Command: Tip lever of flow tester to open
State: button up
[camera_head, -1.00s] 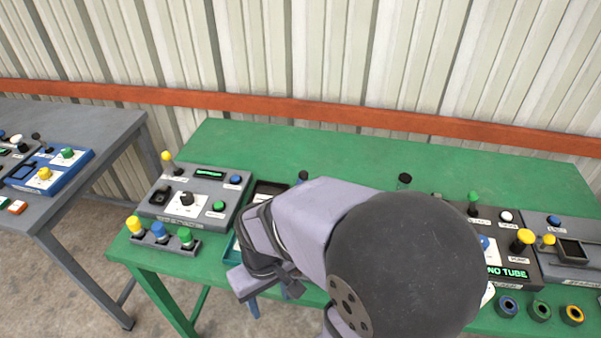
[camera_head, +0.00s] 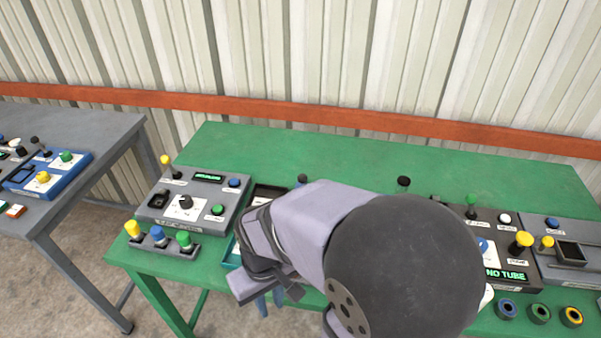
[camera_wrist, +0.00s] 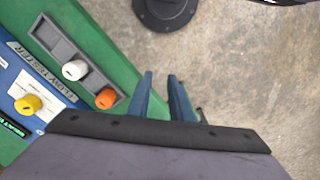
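The flow tester shows only in part in the wrist view, as a blue panel (camera_wrist: 15,85) with a "FLOW TESTER" label, a yellow knob (camera_wrist: 28,104) and a green-lit display. In the head view my arm covers most of that spot, leaving a teal edge (camera_head: 233,256) visible. I cannot make out its lever for certain. My gripper (camera_head: 270,300) hangs low at the table's front edge. In the wrist view its two blue fingers (camera_wrist: 162,85) are empty, with a narrow gap between them, over the floor beside the table edge.
A grey rack (camera_wrist: 75,62) with a white knob and an orange knob lies beside the flow tester. A grey device (camera_head: 158,213) with a yellow-tipped lever stands left. A "NO TUBE" device (camera_head: 506,275) stands right. The green table's back (camera_head: 330,150) is clear.

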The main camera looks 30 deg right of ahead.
jog(key=d+p, duration=0.1)
jog(key=s+d+m+g+p, duration=0.1)
jog(key=s+d, duration=0.1)
jog(key=shift+s+r+m+p, duration=0.25)
jog(key=shift+m+p, duration=0.15)
grip_shut()
jog(key=w+d+m+p, duration=0.1)
jog(key=w+d, duration=0.4)
jog(key=w, duration=0.1)
jog(key=w+d+r+m+t+p, duration=0.1)
jog(key=w+d+p, duration=0.1)
jog(key=w+d, duration=0.4)
jog(key=w+d+r+m+p, duration=0.1)
jog(key=w+d+m+p, duration=0.1)
jog(key=w+d, duration=0.4)
jog(key=shift+r, duration=0.25)
jog(key=w+d+r+n+t, duration=0.2)
jog(key=w+d+r, duration=0.1)
jog(key=w+r, duration=0.2)
jog(key=w+d+r+n+t, duration=0.1)
jog(key=w+d+r+n, duration=0.1)
jog(key=w+r, duration=0.3)
jog(key=w+d, duration=0.1)
jog(key=w, duration=0.2)
jog(key=shift+w+r+t+h, duration=0.25)
jog(key=shift+r+t+h, duration=0.15)
